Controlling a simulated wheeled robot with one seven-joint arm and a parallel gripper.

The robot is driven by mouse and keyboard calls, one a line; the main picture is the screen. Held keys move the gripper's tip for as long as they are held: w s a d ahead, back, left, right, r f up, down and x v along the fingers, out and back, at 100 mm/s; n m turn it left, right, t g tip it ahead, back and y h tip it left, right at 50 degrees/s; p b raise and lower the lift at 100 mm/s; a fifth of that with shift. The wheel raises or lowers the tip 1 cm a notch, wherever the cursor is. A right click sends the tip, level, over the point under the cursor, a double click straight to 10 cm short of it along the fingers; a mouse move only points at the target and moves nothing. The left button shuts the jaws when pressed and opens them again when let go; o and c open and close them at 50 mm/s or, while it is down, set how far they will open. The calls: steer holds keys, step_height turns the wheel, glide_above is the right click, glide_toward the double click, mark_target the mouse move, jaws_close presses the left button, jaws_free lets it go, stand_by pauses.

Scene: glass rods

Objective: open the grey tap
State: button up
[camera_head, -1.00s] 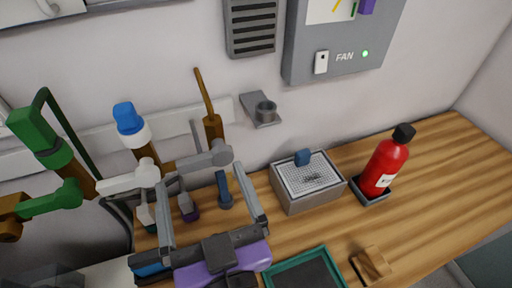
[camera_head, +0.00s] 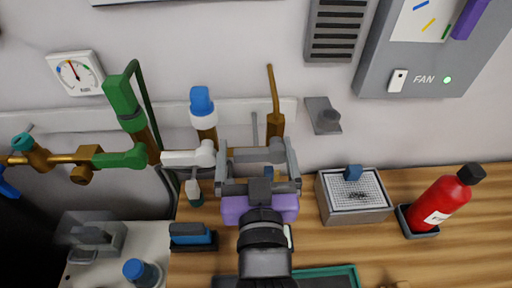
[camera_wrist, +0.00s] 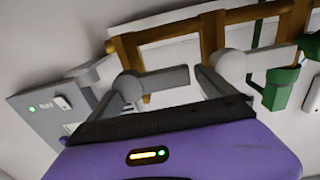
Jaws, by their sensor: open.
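The grey tap (camera_head: 258,154) sits on a brown pipe on the wall. Its lever lies sideways, from a round hub on the right to a free end on the left. It also shows in the wrist view (camera_wrist: 164,80), where the picture is turned over and the hub is at the left. My gripper (camera_head: 257,150) is open, its two fingers wide apart on either side of the tap. In the wrist view my gripper (camera_wrist: 160,90) has the lever between its fingertips. I cannot tell if a finger touches the tap.
The white tap (camera_head: 186,158) is close to the left finger, and the green tap (camera_head: 118,158) is farther left. A grey wall holder (camera_head: 322,116) is on the right. Below it stand a mesh-topped box (camera_head: 354,206) and a red bottle (camera_head: 440,203).

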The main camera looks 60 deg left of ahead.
jaws_close()
steer(key=n, duration=0.1)
steer(key=f+n+b, duration=0.1)
steer(key=n, duration=0.1)
steer(key=shift+f+b, duration=0.25)
steer(key=shift+b, duration=0.05)
steer(key=shift+f+n+b, duration=0.2)
steer(key=shift+n+b, duration=0.2)
steer(key=shift+n, duration=0.8)
jaws_free()
steer(key=b+v, duration=0.1)
steer(key=v, duration=0.7)
